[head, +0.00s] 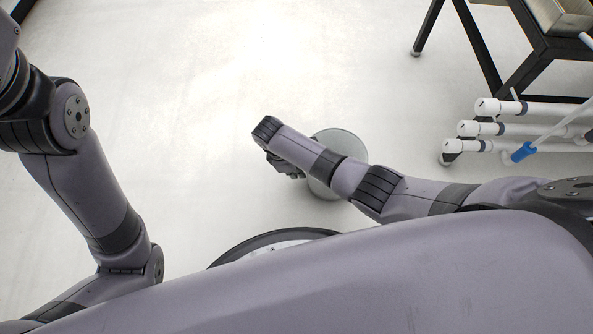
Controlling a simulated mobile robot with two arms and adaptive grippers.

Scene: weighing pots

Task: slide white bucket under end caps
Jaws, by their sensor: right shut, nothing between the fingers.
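A round, pale grey-white object, which looks like the white bucket (343,141), stands on the floor near the middle, partly hidden by my right forearm. Three white pipes with white end caps (486,106) lie side by side at the right, their capped ends facing left. The bucket is to the left of the end caps, with bare floor between. My right gripper (284,169) is shut and empty, at the left of the bucket; whether it touches the bucket cannot be told. My left gripper is out of the picture; only my left arm shows.
A dark-framed table (535,50) stands at the upper right with a metal box (562,16) on it. A blue-tipped white tube (523,152) lies across the pipes. The pale floor (200,60) at the centre and upper left is clear.

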